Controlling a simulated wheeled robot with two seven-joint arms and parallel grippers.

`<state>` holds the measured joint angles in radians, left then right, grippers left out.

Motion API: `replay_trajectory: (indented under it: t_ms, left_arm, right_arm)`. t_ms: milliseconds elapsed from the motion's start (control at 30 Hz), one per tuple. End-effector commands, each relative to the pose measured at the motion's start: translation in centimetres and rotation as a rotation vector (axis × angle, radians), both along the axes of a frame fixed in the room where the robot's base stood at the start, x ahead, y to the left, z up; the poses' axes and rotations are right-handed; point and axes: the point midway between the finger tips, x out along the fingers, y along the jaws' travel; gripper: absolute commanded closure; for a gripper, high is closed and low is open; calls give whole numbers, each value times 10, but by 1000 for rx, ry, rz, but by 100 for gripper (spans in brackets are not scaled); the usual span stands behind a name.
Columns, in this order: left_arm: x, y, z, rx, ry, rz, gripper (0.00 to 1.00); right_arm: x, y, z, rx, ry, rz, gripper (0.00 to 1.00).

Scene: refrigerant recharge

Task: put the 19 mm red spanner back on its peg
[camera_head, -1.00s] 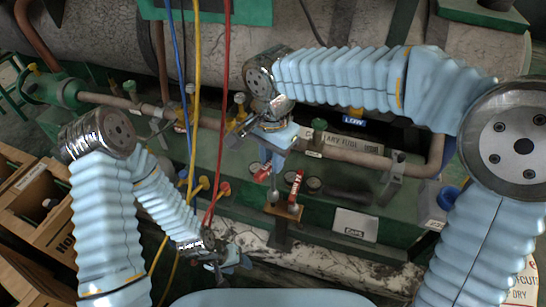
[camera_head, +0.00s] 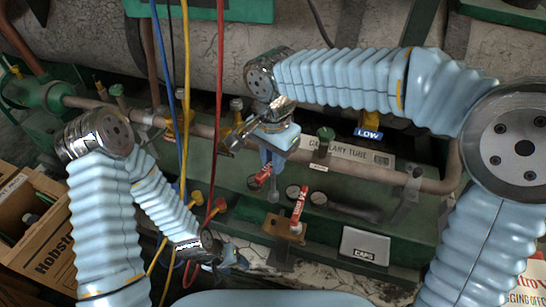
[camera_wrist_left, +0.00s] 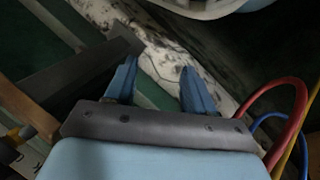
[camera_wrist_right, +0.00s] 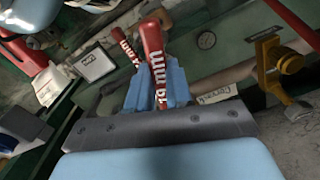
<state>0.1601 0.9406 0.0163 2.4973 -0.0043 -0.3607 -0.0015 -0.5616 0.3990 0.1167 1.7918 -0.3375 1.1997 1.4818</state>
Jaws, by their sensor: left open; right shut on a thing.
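The 19 mm red spanner (camera_wrist_right: 155,62) is gripped in my right gripper (camera_wrist_right: 158,88), and its "19 mm" lettering faces the right wrist camera. In the head view my right gripper (camera_head: 277,152) is above the brown rack plate (camera_head: 283,231), with the spanner's red handle (camera_head: 261,177) showing beside the jaws. A second red spanner (camera_head: 298,206) stands at the rack, apart from the held one; it also shows in the right wrist view (camera_wrist_right: 123,47). I cannot make out a free peg. My left gripper (camera_head: 226,260) is open and empty, low and left of the rack; its spread fingers show in the left wrist view (camera_wrist_left: 150,84).
Blue, yellow and red hoses (camera_head: 219,100) hang left of my right gripper. A box marked CAPS (camera_head: 364,245) stands right of the rack. Copper pipework (camera_head: 430,181) and gauges (camera_head: 318,198) lie behind. A cardboard box (camera_head: 50,240) is at the far left.

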Motion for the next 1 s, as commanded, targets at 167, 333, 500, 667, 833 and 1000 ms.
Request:
replay_trajectory:
  t_ms: [167, 333, 500, 667, 833, 1000]
  left_arm:
    - [2, 6, -34, 9, -5, 11, 46]
    - [4, 10, -54, 15, -8, 20, 46]
    - [5, 12, -60, 19, -10, 23, 46]
    - [5, 13, -72, 20, -10, 25, 46]
    - [5, 13, -89, 18, -8, 26, 46]
    - [5, 11, -97, 15, -6, 24, 46]
  right_arm:
    - [0, 0, -34, 1, -1, 0, 100]
    - [0, 0, -54, 1, -1, 0, 100]
    - [0, 0, -61, 1, -1, 0, 100]
    - [0, 0, -75, 0, 0, 0, 100]
    - [0, 0, -96, 0, 0, 1, 100]
    - [0, 0, -107, 0, 0, 1, 100]
